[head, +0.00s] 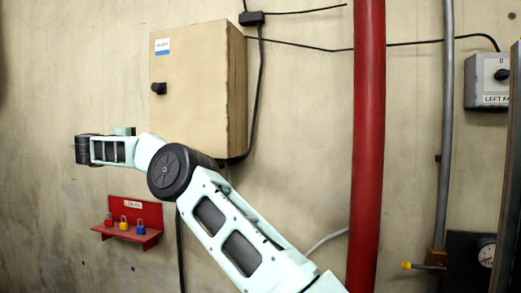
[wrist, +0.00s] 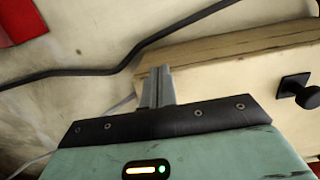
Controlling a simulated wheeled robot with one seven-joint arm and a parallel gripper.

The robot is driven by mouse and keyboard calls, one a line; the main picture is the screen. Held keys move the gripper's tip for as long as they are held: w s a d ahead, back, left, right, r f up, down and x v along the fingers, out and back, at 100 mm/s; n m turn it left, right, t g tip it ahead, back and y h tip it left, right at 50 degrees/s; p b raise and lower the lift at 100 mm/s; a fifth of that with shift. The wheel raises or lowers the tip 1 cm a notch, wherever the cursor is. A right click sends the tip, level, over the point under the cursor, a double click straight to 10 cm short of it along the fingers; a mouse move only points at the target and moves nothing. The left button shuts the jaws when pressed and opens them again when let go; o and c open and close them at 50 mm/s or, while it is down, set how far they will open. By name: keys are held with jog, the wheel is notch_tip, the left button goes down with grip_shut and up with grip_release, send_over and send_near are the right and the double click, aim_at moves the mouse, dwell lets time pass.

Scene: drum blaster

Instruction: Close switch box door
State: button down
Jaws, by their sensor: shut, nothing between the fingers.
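The switch box (head: 237,85) is a beige box on the wall in the head view. Its door (head: 195,105) is the front face, with a blue-and-white label and a black knob (head: 158,88) near the left edge. The door looks flush with the box, with no clear gap. In the wrist view the door (wrist: 235,88) fills the right side, with the knob (wrist: 303,92) at the far right. My gripper (wrist: 157,75) is shut and empty, its fingertips overlapping the box's edge in that view; I cannot tell whether they touch. In the head view the fingers are hidden.
A red pipe (head: 368,140) and a grey conduit (head: 444,120) run up the wall at right. A red lock rack (head: 150,213) with padlocks hangs below the box. Black cable (head: 261,80) passes the box's right side. A grey switch (head: 487,80) is far right.

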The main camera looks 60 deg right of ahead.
jog(key=shift+w+d+r, duration=0.1)
jog(key=shift+d, duration=0.4)
